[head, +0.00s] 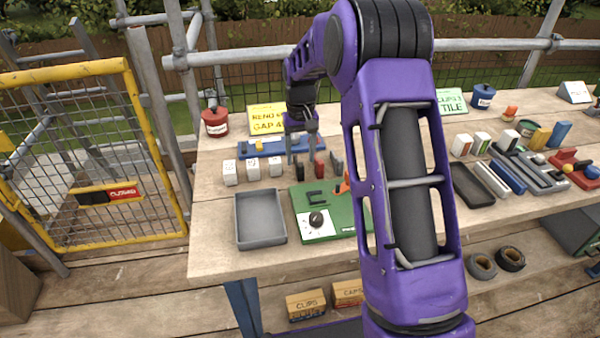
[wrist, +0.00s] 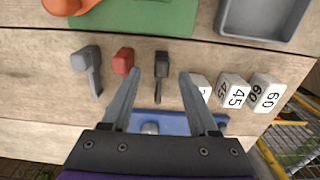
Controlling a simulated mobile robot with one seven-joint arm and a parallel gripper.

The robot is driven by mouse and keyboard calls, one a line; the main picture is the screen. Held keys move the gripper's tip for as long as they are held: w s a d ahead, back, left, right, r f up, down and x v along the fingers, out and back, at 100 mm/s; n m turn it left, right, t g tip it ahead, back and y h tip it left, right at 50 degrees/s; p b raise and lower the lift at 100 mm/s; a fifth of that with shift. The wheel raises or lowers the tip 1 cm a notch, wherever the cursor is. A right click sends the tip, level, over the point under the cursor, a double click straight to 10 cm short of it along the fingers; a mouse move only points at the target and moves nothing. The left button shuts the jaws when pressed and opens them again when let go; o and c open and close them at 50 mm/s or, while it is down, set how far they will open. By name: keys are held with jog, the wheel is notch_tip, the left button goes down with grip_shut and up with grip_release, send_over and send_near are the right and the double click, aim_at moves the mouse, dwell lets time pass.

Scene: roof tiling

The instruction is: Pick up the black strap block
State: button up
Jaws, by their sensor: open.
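The black strap block (wrist: 161,66) lies on the wooden table in the wrist view, a dark head with a thin tail. My gripper (wrist: 160,74) is open and empty, with one finger to the left and one to the right of the block in the picture. I cannot tell how far the fingertips are above it.
A red block (wrist: 123,61) and a grey block (wrist: 88,68) lie left of the black one. White numbered blocks (wrist: 234,92) stand to the right. A blue rail (wrist: 172,124) lies under my gripper. A green board (head: 330,222) and grey tray (head: 260,218) are close by.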

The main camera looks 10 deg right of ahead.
aim_at(300, 163)
notch_tip(300, 163, down, 4)
jog(key=shift+s+a+r, duration=0.1)
jog(key=shift+r, duration=0.15)
grip_shut()
